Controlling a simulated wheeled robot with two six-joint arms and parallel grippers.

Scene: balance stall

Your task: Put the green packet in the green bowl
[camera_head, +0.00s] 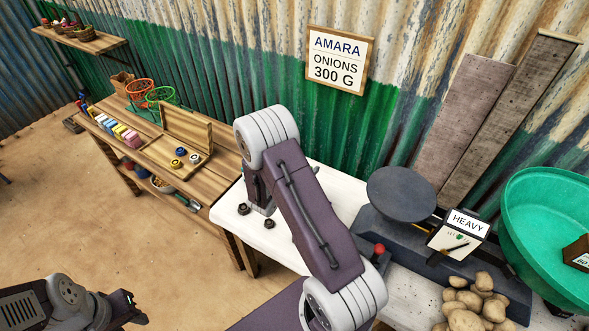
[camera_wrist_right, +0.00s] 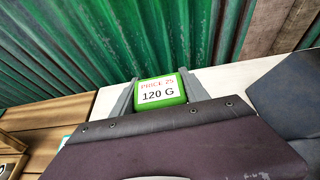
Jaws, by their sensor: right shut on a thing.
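A small green open bowl (camera_head: 161,96) stands beside an orange one on the wooden table at back left, apart from the gripper. A large green bowl (camera_head: 555,205) is at far right. My left gripper (camera_head: 128,308) is low at left; its opening is unclear.
The orange bowl (camera_head: 139,88) adjoins the small green one. A wooden board (camera_head: 187,128) stands upright on that table. Small dark weights (camera_head: 243,209) lie on the white tabletop (camera_head: 230,225). A scale pan (camera_head: 401,194) and potatoes (camera_head: 478,303) are at right.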

